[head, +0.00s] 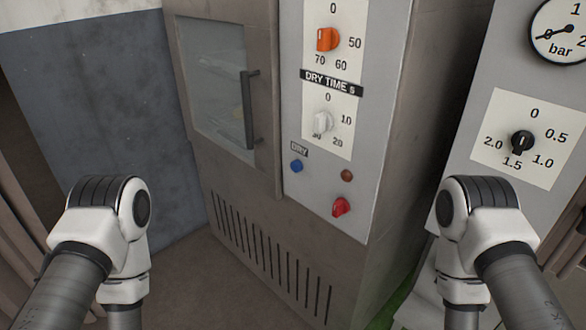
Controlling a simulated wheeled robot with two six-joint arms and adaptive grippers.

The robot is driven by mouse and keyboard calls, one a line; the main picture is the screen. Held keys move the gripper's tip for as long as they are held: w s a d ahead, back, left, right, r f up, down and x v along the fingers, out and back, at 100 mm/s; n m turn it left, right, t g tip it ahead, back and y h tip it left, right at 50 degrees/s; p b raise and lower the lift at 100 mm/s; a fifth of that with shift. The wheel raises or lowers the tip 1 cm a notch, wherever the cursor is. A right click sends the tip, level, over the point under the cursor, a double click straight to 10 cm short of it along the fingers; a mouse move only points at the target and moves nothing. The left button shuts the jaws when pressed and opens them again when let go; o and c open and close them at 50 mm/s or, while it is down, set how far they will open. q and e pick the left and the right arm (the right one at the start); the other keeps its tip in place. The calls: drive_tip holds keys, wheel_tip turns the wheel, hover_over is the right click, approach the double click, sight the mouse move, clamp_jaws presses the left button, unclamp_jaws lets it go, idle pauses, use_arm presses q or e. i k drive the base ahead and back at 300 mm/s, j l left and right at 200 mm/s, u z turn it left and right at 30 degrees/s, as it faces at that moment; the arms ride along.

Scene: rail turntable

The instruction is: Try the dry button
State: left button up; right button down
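The blue dry button (297,166) is on the front panel of a grey cabinet, just below a small "DRY" label (299,149). Above it is the white dry time knob (322,122) on a scale showing 0, 10 and 20. An orange knob (327,39) is higher on the same panel. A dark reddish-brown round lamp or button (347,175) and a red knob (341,207) sit right of and below the blue button. My two arms come in at the lower left and lower right, apart from the panel. Neither gripper shows.
The cabinet's glass door (217,90) with a dark vertical handle (249,108) is shut, left of the panel. Vent slots (270,255) are below. At right, another panel has a black knob (521,143) and a bar gauge (560,31). Floor before the cabinet looks clear.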

sight(295, 166)
drive_tip(key=i+j, duration=0.15)
drive_tip(key=j, duration=0.2)
drive_tip(key=i+j+z, duration=0.15)
drive_tip(key=j, duration=0.25)
drive_tip(key=i+j, duration=0.2)
drive_tip(key=j, duration=0.15)
drive_tip(key=i+j+z, duration=0.1)
drive_tip(key=j, duration=0.3)
drive_tip(key=i+j, duration=0.2)
drive_tip(key=j, duration=0.2)
drive_tip(key=i+j+z, duration=0.15)
drive_tip(key=j, duration=0.25)
drive_tip(key=i+j, duration=0.1)
drive_tip(key=j, duration=0.3)
